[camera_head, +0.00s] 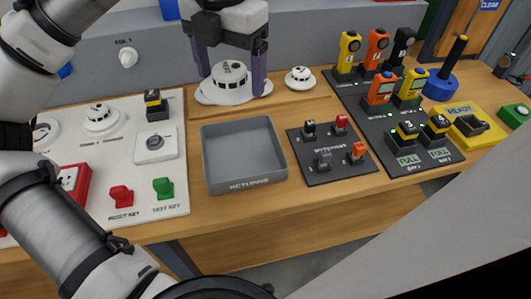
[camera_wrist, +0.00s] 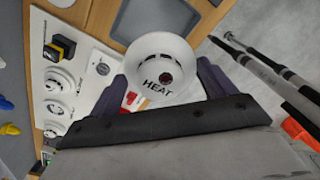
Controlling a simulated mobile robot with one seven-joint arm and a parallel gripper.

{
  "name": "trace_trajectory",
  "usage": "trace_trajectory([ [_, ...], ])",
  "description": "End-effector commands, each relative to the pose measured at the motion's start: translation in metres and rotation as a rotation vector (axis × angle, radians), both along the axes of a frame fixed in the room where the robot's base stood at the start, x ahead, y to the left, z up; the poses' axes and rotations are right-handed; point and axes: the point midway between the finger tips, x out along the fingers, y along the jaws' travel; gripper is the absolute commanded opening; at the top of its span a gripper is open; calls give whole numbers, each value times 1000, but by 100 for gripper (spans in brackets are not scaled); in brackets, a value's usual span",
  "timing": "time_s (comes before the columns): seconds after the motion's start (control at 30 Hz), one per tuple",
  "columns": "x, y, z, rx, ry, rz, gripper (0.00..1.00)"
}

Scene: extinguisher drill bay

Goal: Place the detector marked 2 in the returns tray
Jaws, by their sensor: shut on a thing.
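A round white detector (camera_head: 229,75) is between the fingers of my gripper (camera_head: 231,80), behind the returns tray. In the wrist view the detector (camera_wrist: 162,70) shows the word HEAT and a dark red centre; I cannot make out a 2 on it. My gripper is shut on it, with purple-grey fingers at either side. A wide white rim shows beneath it, and I cannot tell whether it is clear of the bench. The grey returns tray (camera_head: 245,188) is empty, in front of the gripper. A second white detector (camera_head: 299,78) stands to the right.
A white panel (camera_head: 95,165) at left carries detectors, a black-and-yellow block and red and green keys. A dark key board (camera_head: 335,172) is right of the tray. Beyond it, a dark rack (camera_head: 405,160) holds several coloured handheld devices. A grey wall (camera_head: 150,75) stands behind.

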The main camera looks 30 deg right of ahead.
Motion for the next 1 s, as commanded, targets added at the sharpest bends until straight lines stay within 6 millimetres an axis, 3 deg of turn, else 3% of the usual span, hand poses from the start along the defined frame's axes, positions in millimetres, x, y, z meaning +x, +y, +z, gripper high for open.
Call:
trace_trajectory([
  [0.13,-1,2,0,1,1,-21,58],
  [0.23,-2,3,-11,1,3,-28,58],
  [0.7,-2,3,-129,4,1,-25,58],
  [1.0,-2,3,-164,1,0,-26,58],
])
